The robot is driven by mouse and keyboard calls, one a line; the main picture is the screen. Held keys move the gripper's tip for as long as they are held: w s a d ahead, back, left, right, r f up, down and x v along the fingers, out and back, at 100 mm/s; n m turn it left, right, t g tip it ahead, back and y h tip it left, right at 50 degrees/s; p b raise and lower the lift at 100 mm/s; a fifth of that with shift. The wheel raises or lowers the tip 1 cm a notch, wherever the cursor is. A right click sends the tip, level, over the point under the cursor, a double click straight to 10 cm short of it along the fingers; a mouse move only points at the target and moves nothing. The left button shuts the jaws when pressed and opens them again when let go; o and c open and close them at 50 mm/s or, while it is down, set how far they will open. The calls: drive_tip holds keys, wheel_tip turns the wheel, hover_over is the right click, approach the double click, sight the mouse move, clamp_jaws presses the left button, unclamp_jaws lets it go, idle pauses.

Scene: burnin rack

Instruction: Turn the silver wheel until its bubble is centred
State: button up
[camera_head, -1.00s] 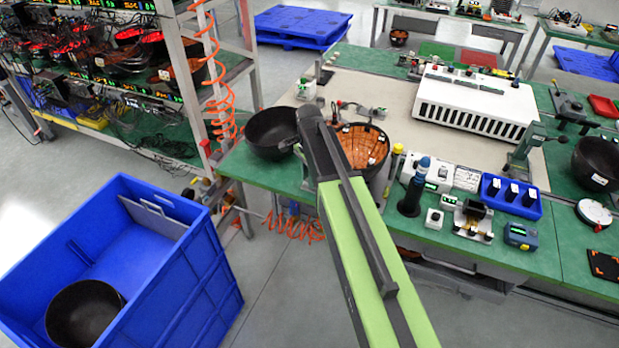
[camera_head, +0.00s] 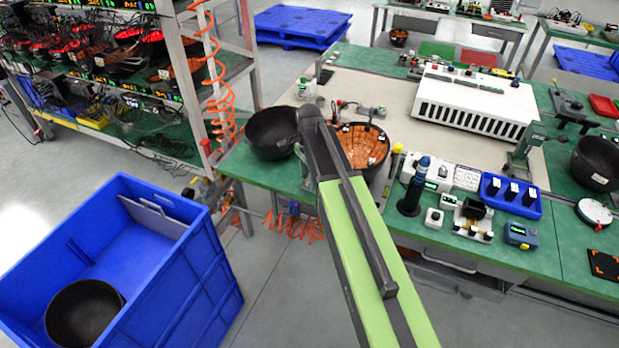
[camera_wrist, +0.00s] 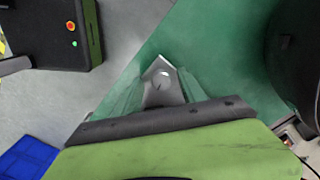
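I cannot make out a silver wheel or its bubble for certain in either view. A round pale dial (camera_head: 594,212) with a reddish mark lies at the right of the green bench; whether it is the wheel I cannot tell. My gripper is mostly hidden behind my green and dark arm in the head view. In the wrist view my gripper (camera_wrist: 161,76) shows as a pale grey, pointed shape over the green bench top near its edge. Whether its fingers are apart or together is unclear. I see nothing held.
A black bowl (camera_head: 272,133) stands close left of my arm, and a bowl with orange-brown lining (camera_head: 361,147) close right. A blue tray (camera_head: 511,197), a dark upright tool (camera_head: 413,190) and small boxes crowd the bench front. A blue crate (camera_head: 190,262) stands on the floor, left.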

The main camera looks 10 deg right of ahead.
sight(309, 180)
drive_tip(key=shift+r, duration=0.1)
wheel_tip(309, 180, up, 17)
drive_tip(key=p, duration=1.7)
drive_tip(key=s+f+n+b, duration=0.2)
drive_tip(key=s+f+n, duration=0.1)
drive_tip(key=s+n, duration=0.4)
drive_tip(key=s+f+n+b, duration=0.3)
drive_tip(key=s+n, duration=0.4)
drive_tip(key=s, duration=0.1)
drive_tip(key=shift+n+b, duration=0.3)
drive_tip(key=shift+b, duration=0.05)
drive_tip(key=shift+s, duration=0.1)
